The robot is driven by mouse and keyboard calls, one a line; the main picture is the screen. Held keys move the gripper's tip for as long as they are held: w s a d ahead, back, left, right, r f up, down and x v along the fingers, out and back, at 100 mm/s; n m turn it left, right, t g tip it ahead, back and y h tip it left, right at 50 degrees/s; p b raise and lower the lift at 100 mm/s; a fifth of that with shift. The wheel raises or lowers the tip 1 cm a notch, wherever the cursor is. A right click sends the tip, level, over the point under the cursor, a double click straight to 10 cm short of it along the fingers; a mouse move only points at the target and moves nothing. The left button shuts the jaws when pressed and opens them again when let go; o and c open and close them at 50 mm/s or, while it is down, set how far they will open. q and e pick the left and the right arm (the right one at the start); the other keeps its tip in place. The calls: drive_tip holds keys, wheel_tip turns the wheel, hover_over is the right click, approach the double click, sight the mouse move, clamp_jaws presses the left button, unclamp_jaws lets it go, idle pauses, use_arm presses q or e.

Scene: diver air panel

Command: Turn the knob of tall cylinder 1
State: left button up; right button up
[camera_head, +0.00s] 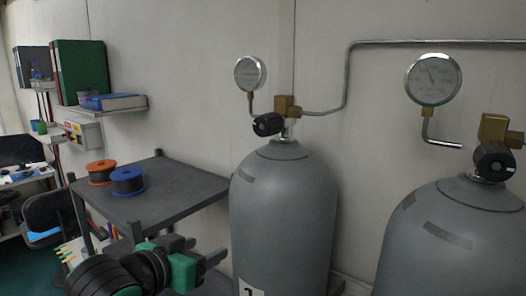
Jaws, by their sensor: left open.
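Tall cylinder 1 (284,205) is a grey tank with a rounded top, standing against the wall, with a label reading 1 low on its front. Its black knob (268,124) sticks out to the left and front of the brass valve (287,105) on top. My left gripper (207,251) is open and empty, low and to the left of the cylinder, well below the knob. Nothing is between its fingers. My right gripper does not show.
A second grey cylinder (450,240) with its own black knob (494,160) stands at the right. Round gauges (250,73) and a metal pipe (349,75) sit along the wall. A dark table (165,190) with orange and blue spools is at the left. Room before the knob looks clear.

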use_arm(q)
wheel_tip(320, 180, up, 13)
drive_tip(key=s+d+m+t+h, duration=0.2)
drive_tip(key=d, duration=0.1)
drive_tip(key=m+h, duration=0.2)
approach(261, 128)
drive_tip(key=p+x, duration=0.6)
drive_tip(key=x, duration=0.4)
drive_tip(key=shift+r, duration=0.1)
drive_tip(key=shift+w+d, duration=0.25)
drive_tip(key=shift+w, duration=0.1)
drive_tip(key=shift+c, duration=0.2)
drive_tip(key=c, duration=1)
